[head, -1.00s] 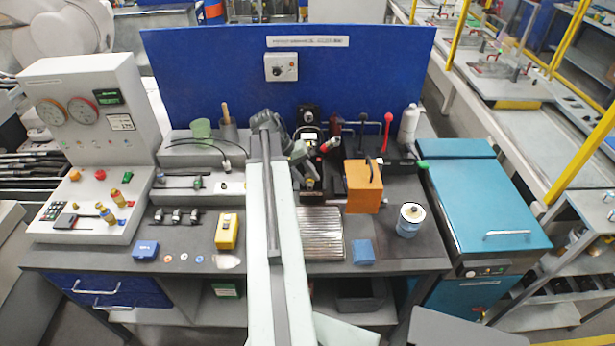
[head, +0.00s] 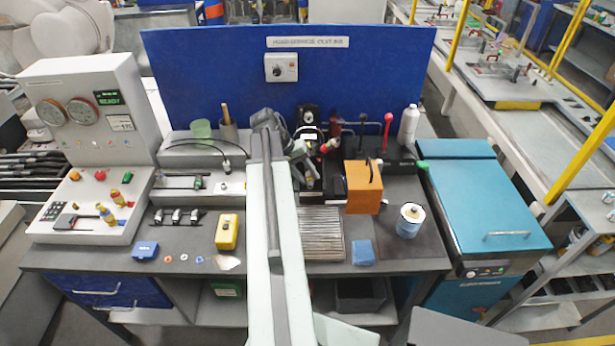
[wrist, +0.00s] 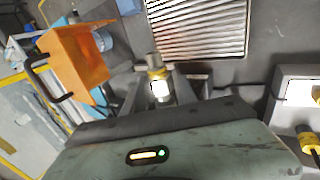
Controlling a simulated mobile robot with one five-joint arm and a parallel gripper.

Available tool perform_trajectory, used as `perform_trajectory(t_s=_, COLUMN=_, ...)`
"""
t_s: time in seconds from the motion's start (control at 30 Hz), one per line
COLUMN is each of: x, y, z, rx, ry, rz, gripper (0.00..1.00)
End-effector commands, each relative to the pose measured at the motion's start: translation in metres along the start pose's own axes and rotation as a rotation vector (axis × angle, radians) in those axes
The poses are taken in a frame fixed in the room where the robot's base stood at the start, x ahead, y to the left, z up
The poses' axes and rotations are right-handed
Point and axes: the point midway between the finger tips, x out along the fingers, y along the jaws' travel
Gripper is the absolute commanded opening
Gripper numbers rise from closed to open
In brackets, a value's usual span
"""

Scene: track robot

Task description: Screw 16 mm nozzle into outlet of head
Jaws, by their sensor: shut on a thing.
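In the wrist view my gripper (wrist: 163,88) is shut on a small metal nozzle (wrist: 155,65) with a yellow band. The nozzle's grey end sticks out past the fingers, near the lower left corner of the ribbed tray. In the head view my gripper (head: 309,183) is small and partly hidden behind the arm, at the back middle of the bench. A black unit (head: 309,117) stands behind it. I cannot tell which part is the head or its outlet, nor whether the nozzle touches anything. The size of the nozzle cannot be read.
An orange box (head: 363,186) with a black handle stands close right of my gripper. The ribbed metal tray (head: 320,232) lies in front. A blue-and-white can (head: 409,222) and blue block (head: 362,252) are at right. A yellow device (head: 227,232) lies left of the arm.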

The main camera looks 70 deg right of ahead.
Motion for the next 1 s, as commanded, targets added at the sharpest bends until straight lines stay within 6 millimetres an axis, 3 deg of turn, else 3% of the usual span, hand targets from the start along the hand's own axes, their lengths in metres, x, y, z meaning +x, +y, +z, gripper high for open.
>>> perform_trajectory(t_s=0.6, x=0.000, y=0.000, z=-0.016, rx=0.000, ry=0.000, rz=0.000, gripper=0.00)
perform_trajectory(t_s=0.63, x=0.000, y=0.000, z=-0.015, rx=0.000, ry=0.000, rz=0.000, gripper=0.42)
perform_trajectory(t_s=0.7, x=0.000, y=0.000, z=-0.015, rx=0.000, ry=0.000, rz=0.000, gripper=0.59)
perform_trajectory(t_s=1.0, x=-0.001, y=0.000, z=-0.015, rx=0.000, ry=0.000, rz=0.000, gripper=0.59)
